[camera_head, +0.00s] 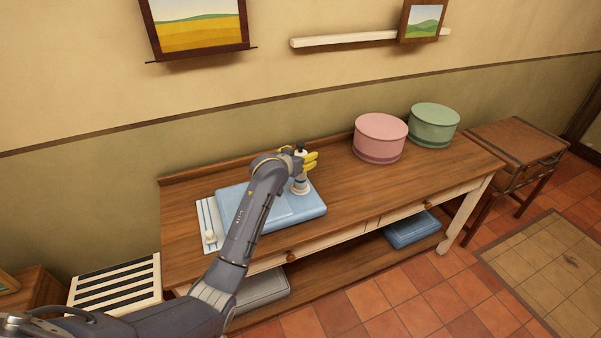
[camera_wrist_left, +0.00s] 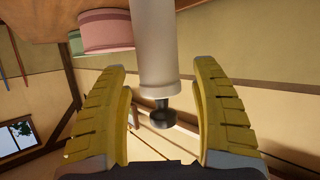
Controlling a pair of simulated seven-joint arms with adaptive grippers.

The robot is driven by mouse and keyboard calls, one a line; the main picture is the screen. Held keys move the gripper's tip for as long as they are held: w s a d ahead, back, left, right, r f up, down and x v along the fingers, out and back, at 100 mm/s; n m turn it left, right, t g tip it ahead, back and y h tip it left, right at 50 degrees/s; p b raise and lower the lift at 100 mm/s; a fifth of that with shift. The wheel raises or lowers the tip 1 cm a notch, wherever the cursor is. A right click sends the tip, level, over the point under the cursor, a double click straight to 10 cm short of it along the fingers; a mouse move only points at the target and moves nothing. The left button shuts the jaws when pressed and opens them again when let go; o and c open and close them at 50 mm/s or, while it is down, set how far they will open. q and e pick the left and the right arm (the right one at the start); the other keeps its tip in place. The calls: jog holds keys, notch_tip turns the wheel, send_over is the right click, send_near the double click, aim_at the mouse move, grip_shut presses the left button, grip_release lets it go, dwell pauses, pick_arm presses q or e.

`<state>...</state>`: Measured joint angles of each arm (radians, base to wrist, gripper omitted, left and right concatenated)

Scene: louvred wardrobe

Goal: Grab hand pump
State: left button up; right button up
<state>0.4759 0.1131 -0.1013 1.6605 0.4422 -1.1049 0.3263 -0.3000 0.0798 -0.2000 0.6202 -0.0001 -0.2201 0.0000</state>
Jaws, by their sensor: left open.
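The hand pump is a pale cylinder (camera_head: 300,184) with a dark knob on top, standing upright on the blue folded item on the wooden table. In the left wrist view, its pale body (camera_wrist_left: 158,45) and dark knob (camera_wrist_left: 164,112) sit between the two yellow fingers. My left gripper (camera_head: 309,160) is at the upper part of the pump. It is open, and in the left wrist view a gap shows on each side of the pump. The fingers partly hide the pump's upper part in the head view. My right gripper is not in view.
The blue folded item (camera_head: 314,207) lies beside a white tray (camera_head: 203,222) with thin sticks. A pink round box (camera_head: 380,138) and a green one (camera_head: 433,126) stand at the table's right. Bare tabletop (camera_head: 350,192) lies right of the pump. The wall rises behind.

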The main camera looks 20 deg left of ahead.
pick_arm(q)
jog(key=shift+w+f, duration=0.1)
jog(key=shift+w, duration=0.1)
grip_shut()
dwell(0.5)
